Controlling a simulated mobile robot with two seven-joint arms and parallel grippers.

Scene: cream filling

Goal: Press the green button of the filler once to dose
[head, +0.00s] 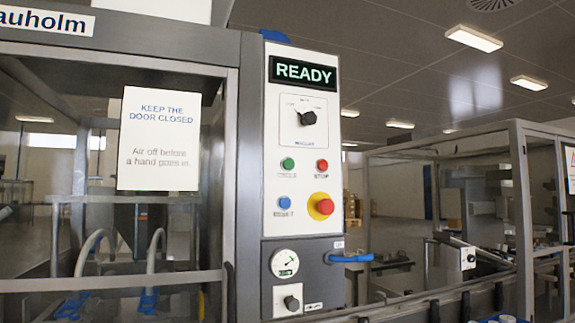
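The filler's control panel (302,220) stands upright near the middle of the head view. The green button (287,164) sits on its left side, above a label that seems to read CYCLE. A red STOP button (322,165) is to its right. A blue button (285,202) is below it, and a large red button on a yellow ring (321,206) is at lower right. The display (303,73) reads READY. A black rotary selector (307,117) is above the buttons. Neither gripper is in view, and nothing covers the green button.
The filler's glazed enclosure (232,180) with a white notice (158,139) is left of the panel. A pressure gauge (285,263) and a blue lever (350,258) are below. Another framed machine (522,210) stands at right. The space before the panel looks clear.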

